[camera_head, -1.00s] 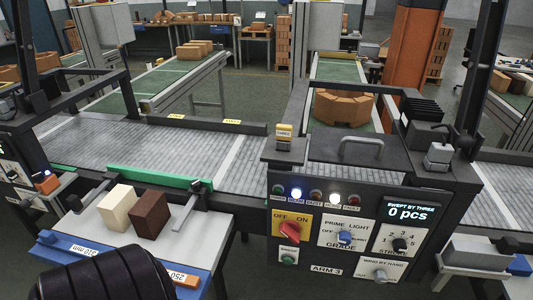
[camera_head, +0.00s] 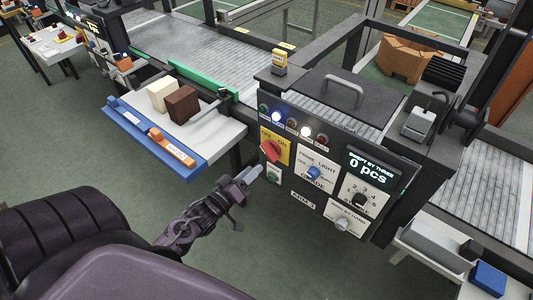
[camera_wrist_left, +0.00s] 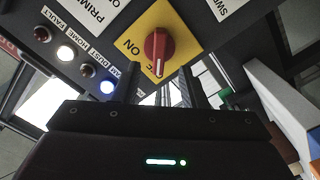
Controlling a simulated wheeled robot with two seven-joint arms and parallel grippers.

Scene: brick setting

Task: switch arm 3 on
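The arm 3 panel (camera_head: 330,190) is at the centre right of the head view. My left gripper (camera_head: 254,174) is in front of the panel, just below and left of the knob. In the wrist view its fingers (camera_wrist_left: 160,88) are spread and empty, apart from the knob. My right gripper is out of view.
A blue knob (camera_head: 313,173), a black dial (camera_head: 360,200) and a pale hand-wind knob (camera_head: 341,225) share the panel. A blue and a white lamp are lit; the display (camera_head: 367,170) reads 0 pcs. A shelf (camera_head: 215,135) with cream and brown blocks is left.

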